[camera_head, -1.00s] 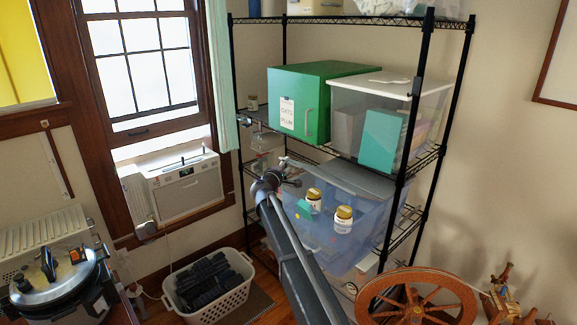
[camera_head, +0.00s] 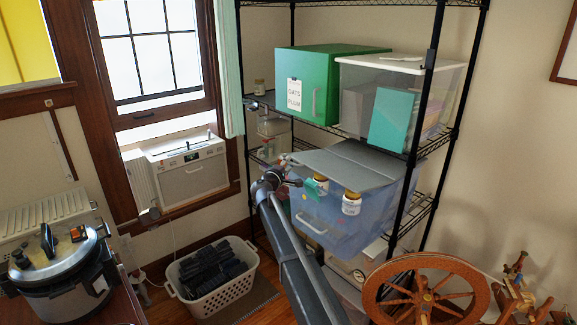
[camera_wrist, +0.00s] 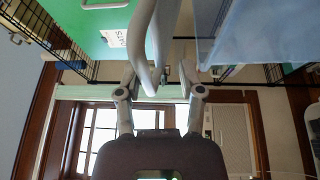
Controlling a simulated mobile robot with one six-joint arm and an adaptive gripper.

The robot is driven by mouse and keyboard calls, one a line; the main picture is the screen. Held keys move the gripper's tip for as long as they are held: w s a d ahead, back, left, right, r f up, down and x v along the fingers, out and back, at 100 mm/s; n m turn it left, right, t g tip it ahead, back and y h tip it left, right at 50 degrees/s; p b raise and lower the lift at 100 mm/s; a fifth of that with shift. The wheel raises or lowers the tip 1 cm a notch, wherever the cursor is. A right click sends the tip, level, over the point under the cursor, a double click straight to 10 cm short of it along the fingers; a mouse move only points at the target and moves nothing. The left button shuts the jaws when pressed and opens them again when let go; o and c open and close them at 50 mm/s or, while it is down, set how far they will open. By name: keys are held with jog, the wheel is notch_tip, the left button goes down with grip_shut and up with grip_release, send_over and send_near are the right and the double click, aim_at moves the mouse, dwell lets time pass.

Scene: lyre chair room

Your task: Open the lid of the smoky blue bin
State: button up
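The smoky blue bin (camera_head: 342,232) is see-through and stands on the lower wire shelf, with a pale handle (camera_head: 312,224) on its front. In the head view my gripper (camera_head: 286,183) is by the bin's upper left front corner; contact cannot be told. The wrist view shows a blue see-through wall (camera_wrist: 240,35), likely the bin's, at upper right. My gripper's fingers (camera_wrist: 158,75) are apart there. A pale curved piece (camera_wrist: 150,45) crosses between them; I cannot tell what it is.
Two jars (camera_head: 351,203) with gold-brown caps overlap the bin's front edge. A green box (camera_head: 335,75) and a white-lidded clear bin (camera_head: 395,68) stand on the shelf above. Black posts (camera_head: 425,105) flank the shelves. A laundry basket (camera_head: 222,295) and spinning wheel (camera_head: 425,290) stand below.

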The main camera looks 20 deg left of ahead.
jog(key=shift+d+f, duration=0.15)
jog(key=shift+f, duration=0.2)
dwell(0.3)
jog(key=s+a+r+p, duration=0.1)
jog(key=s, duration=1.2)
jog(key=shift+s+a+g+p, duration=0.2)
jog(key=shift+s+g+p, duration=0.1)
jog(key=shift+s+p, duration=0.05)
jog(key=shift+w, duration=0.2)
jog(key=w, duration=0.4)
jog(key=w+d, duration=0.1)
jog(key=w, duration=0.8)
jog(key=shift+w+d+r, duration=0.1)
jog(key=shift+w+d, duration=0.05)
jog(key=shift+w, duration=0.1)
